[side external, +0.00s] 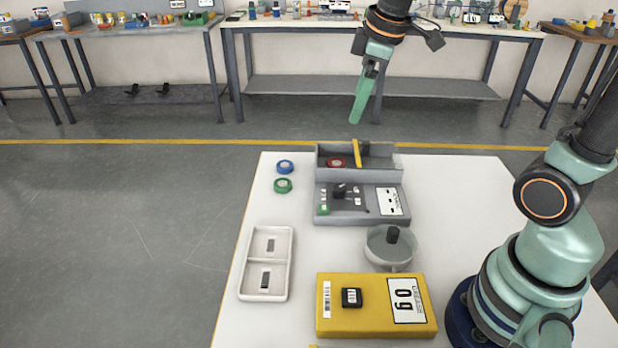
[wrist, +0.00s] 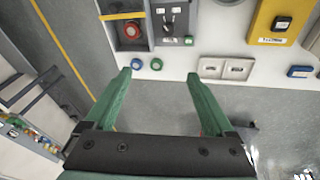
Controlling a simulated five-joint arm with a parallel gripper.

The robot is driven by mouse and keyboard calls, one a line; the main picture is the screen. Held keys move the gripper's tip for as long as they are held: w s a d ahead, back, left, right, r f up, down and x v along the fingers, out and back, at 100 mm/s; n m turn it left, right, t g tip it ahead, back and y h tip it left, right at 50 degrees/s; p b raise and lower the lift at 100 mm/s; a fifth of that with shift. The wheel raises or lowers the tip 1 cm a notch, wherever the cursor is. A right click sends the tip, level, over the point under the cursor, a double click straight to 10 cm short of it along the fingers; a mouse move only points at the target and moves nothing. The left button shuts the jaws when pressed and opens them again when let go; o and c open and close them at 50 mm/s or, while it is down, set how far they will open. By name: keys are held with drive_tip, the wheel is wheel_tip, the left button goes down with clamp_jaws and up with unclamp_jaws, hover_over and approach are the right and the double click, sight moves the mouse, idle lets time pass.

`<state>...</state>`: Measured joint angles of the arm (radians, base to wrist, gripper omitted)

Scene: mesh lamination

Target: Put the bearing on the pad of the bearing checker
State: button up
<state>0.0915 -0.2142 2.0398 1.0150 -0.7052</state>
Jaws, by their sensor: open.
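My gripper (side external: 357,118) hangs high above and behind the far end of the white table. In the wrist view its two green fingers (wrist: 158,76) are spread wide with nothing between them. A blue ring (side external: 285,167) and a green ring (side external: 282,185) lie flat on the table, left of a grey stepped unit (side external: 321,207).
A round translucent bowl (side external: 390,258) with a dark cylinder, a yellow box (side external: 375,322) labelled 0 g, and a white two-part tray (side external: 246,262) stand nearer.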

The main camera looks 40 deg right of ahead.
drive_tip(key=s+a+f+m+t, duration=0.1)
drive_tip(key=s+a+m+t, duration=0.1)
drive_tip(key=s+m, duration=0.5)
drive_tip(key=shift+s+a+f, duration=0.2)
drive_tip(key=shift+s+a, duration=0.5)
